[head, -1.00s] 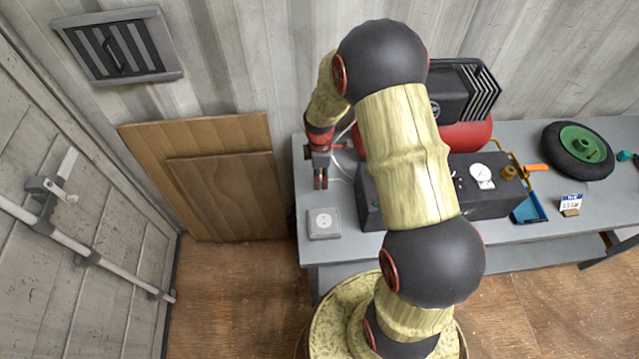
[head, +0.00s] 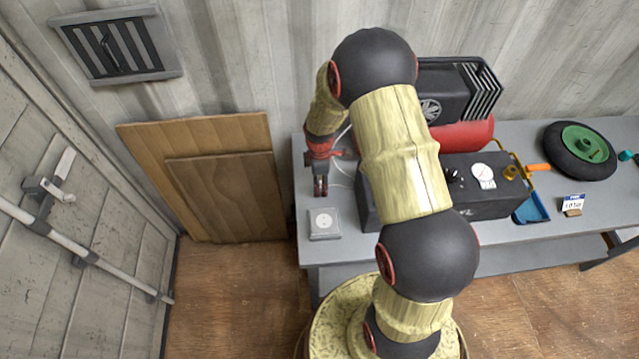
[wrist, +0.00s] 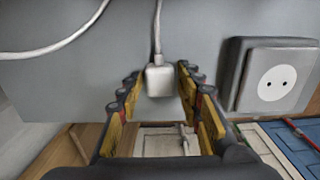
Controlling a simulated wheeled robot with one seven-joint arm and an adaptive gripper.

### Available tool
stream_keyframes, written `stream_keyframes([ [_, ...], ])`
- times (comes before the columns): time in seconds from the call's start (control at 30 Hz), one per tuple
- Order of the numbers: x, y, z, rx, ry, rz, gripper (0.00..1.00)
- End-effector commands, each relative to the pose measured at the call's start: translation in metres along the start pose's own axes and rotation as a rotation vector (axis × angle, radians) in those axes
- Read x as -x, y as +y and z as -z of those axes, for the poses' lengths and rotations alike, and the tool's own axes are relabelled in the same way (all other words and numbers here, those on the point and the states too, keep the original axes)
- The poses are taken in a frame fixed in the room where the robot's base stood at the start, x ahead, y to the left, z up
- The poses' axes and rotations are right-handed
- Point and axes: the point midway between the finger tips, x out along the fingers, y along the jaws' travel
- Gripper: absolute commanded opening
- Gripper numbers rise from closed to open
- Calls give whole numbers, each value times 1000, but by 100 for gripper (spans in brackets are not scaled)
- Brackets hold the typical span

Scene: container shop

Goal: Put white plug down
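The white plug (wrist: 159,80) is in the middle of the wrist view, with its white cable running up and away from it. It appears to be on the grey table, near its edge. My gripper (head: 320,188) is over the left end of the table in the head view. In the wrist view its fingers stand open on both sides of the plug, with a visible gap on each side. The plug cannot be made out in the head view.
A square socket (head: 324,223) lies on the table (head: 520,235) just in front of my gripper; it is to the right in the wrist view (wrist: 277,82). A black and red compressor (head: 468,134) stands to the right. Wooden boards (head: 225,190) lean on the wall at left.

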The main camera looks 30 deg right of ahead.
Motion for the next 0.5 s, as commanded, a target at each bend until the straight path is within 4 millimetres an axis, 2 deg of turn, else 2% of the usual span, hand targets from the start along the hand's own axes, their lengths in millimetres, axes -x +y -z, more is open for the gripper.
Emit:
stream_keyframes([
  [0.1,0,0,0,0,0,0,45],
  [0.37,0,0,0,0,0,0,45],
  [0.5,9,0,0,0,0,-2,45],
])
